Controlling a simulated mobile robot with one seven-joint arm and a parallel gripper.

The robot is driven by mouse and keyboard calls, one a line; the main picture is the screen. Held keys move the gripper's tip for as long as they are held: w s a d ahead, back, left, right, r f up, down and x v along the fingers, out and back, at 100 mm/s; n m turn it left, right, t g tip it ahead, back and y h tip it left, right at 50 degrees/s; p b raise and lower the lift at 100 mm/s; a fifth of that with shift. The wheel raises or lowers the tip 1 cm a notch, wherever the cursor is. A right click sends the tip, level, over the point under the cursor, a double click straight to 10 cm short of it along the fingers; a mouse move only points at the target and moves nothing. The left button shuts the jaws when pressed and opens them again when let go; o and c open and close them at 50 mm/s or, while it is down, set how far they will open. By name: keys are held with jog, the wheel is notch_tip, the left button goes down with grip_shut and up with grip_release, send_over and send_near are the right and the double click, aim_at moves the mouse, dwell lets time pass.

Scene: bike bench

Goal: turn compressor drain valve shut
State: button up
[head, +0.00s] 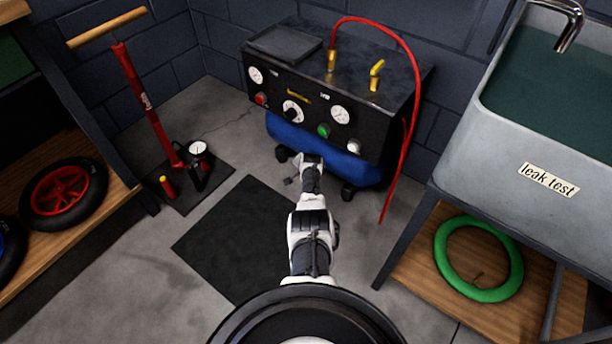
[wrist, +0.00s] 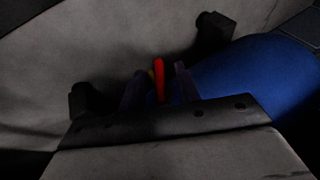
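The compressor has a blue tank (head: 345,165) under a black panel (head: 310,112) and stands against the back wall. The blue tank also fills the right of the wrist view (wrist: 255,75). The drain valve's red handle (wrist: 159,78) shows in the wrist view, with a bit of brass beside it. My gripper (wrist: 161,72) is open, one dark finger on each side of the red handle, with gaps visible on both sides. In the head view my arm reaches to the tank's lower front, and the valve cannot be made out there.
A black mat (head: 235,240) lies on the floor before the compressor. A red floor pump (head: 145,105) stands at left. A red hose (head: 413,110) hangs at the compressor's right. A grey sink (head: 530,150) stands at right. Two dark feet (wrist: 213,30) flank the valve area.

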jog(key=shift+w+f, duration=0.2)
jog(key=shift+f, duration=0.05)
grip_shut()
jog(key=shift+f+t+y+b, duration=0.2)
jog(key=shift+t+y+b, duration=0.45)
jog(key=shift+y, duration=0.15)
jog(key=shift+m+b, duration=0.3)
jog(key=shift+r+t+y, duration=0.2)
jog(key=shift+t+y, duration=0.15)
jog(key=shift+y, duration=0.05)
grip_release()
